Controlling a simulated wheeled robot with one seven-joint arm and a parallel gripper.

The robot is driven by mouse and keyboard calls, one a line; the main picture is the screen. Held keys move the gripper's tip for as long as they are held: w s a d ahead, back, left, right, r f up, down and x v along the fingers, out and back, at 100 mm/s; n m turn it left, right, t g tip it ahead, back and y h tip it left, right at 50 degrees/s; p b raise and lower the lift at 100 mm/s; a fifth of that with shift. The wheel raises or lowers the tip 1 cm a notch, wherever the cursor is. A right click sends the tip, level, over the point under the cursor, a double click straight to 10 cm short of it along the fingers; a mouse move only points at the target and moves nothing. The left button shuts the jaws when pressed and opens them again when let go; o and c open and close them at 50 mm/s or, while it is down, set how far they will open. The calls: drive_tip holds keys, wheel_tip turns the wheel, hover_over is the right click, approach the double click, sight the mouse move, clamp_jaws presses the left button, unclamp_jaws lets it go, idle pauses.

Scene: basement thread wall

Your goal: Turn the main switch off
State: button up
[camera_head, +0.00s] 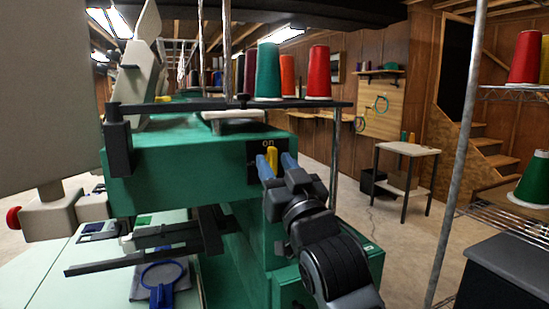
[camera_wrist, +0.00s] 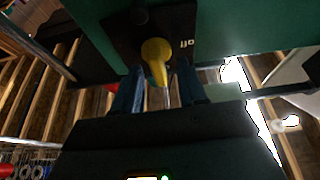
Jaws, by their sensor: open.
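The main switch is a yellow lever (camera_head: 271,157) on a black plate (camera_head: 252,151) on the end face of the green machine. The word "on" stands at the plate's top, and the lever points up towards it. The lever also shows in the wrist view (camera_wrist: 156,58), with an upside-down label that looks like "off" beside it. My gripper (camera_head: 277,165) is open, with one blue finger on each side of the lever. The wrist view shows the fingers (camera_wrist: 157,90) flanking the lever's end. I cannot tell whether they touch it. My gripper hides the plate's lower part in the head view.
Thread cones, green (camera_head: 268,72) and red (camera_head: 318,72) among them, stand on a rack above the switch. A metal post (camera_head: 460,150) and wire shelf (camera_head: 510,218) stand at right. A small table (camera_head: 408,150) stands behind on open floor.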

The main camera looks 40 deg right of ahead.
drive_tip(key=shift+w+d+r, duration=0.15)
drive_tip(key=shift+w, duration=0.15)
drive_tip(key=shift+c, duration=0.2)
drive_tip(key=c, duration=0.7)
